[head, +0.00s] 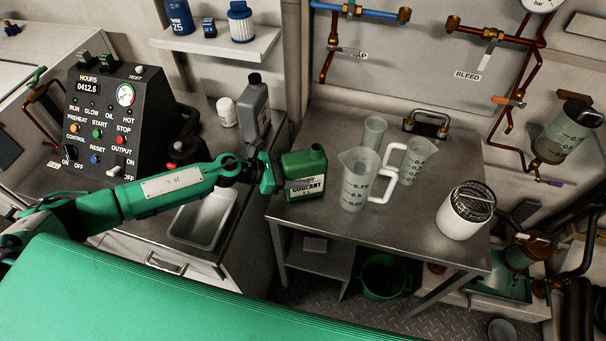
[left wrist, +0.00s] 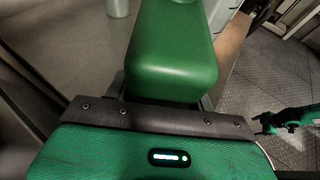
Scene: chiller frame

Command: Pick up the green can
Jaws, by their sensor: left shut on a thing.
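The green can (head: 305,173) has a white label reading "COOLANT". In the head view it is at the left edge of the metal table, upright or nearly so. My left gripper (head: 272,172) reaches it from the left and is shut on it. In the left wrist view the can (left wrist: 172,55) fills the space in front of my gripper (left wrist: 160,98), between the two fingers. I cannot tell whether the can's base touches the table. My right gripper cannot be made out in the head view.
On the metal table (head: 330,222) stand a large measuring jug (head: 356,182), a smaller jug (head: 413,160), a clear beaker (head: 375,131) and a white canister (head: 464,212). A grey bottle (head: 255,106) and a control box (head: 112,125) stand on the left counter. A sink (head: 203,218) lies below my forearm.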

